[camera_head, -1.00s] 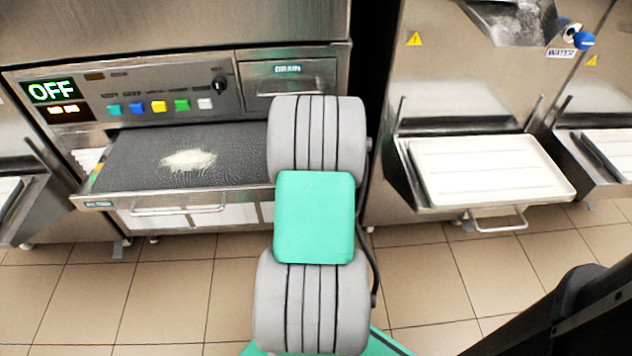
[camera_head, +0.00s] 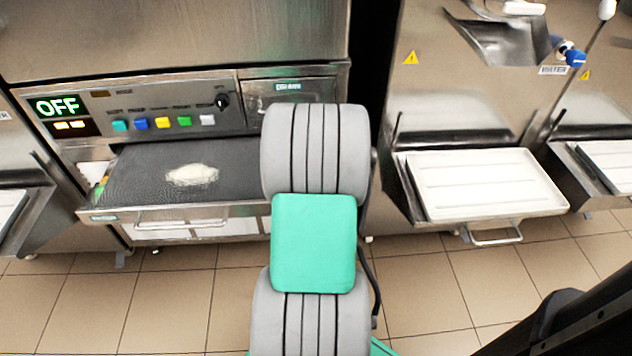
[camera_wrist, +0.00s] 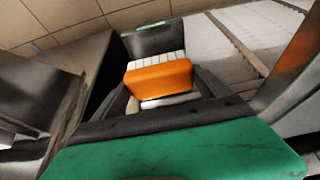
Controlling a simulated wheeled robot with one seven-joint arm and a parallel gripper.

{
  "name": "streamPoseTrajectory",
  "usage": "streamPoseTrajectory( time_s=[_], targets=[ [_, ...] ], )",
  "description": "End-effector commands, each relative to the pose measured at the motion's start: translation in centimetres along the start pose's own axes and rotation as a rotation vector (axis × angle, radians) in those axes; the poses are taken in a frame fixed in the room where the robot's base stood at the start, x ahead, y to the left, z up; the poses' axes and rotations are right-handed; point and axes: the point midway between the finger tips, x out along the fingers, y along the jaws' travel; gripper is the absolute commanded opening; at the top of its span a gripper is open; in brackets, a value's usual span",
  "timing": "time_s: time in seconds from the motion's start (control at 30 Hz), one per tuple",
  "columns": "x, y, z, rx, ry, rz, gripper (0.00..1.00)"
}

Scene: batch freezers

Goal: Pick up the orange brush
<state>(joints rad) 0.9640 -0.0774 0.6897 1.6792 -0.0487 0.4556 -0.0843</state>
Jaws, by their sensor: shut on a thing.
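The orange brush (camera_wrist: 160,77) shows in the wrist view, with an orange block and a row of white bristles (camera_wrist: 155,61) along its far side. My gripper (camera_wrist: 163,88) is shut on it, with a dark finger on either side of the block. The lower part of the brush is partly hidden by the gripper body. In the head view my arm hides the gripper and brush.
A machine with an open drawer (camera_head: 170,214) stands left; a whitish clump (camera_head: 192,175) lies on its dark mat (camera_head: 130,178). A white tray (camera_head: 485,185) juts out at right. Tiled floor (camera_head: 170,300) lies open in front. Metal surfaces flank the gripper in the wrist view.

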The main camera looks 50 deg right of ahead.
Motion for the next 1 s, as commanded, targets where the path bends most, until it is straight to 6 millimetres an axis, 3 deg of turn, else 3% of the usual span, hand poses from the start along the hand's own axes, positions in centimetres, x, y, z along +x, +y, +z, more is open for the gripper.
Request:
streamPoseTrajectory(
  time_s=[0.6, 0.8, 1.0],
  targets=[
    [-6.1, 0.1, 14.5, 0.003, -0.002, 0.001, 0.43],
    [-7.1, 0.0, 17.4, 0.002, -0.003, 0.000, 0.43],
    [-7.2, 0.0, 18.2, 0.000, -0.002, 0.000, 0.43]
  ],
)
